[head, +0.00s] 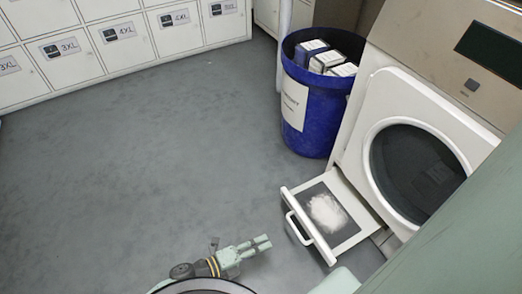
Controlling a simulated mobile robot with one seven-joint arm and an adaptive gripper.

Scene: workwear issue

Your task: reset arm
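My gripper (262,242) is at the lower middle of the head view, above the grey floor, with its fingers pointing right. Its two fingers look close together, but whether they are shut or slightly apart is too small to tell. I see nothing held between them. Part of my arm shows at the bottom edge and a pale green part covers the lower right corner. The gripper is left of the pulled-out drawer (291,192) and apart from it in the picture.
The open drawer holds white powder (326,213) and juts out below a white machine with a round dark door (418,172). A blue bin (318,118) with several boxes stands behind it. Labelled lockers (125,45) line the back left. The grey floor (140,150) is clear.

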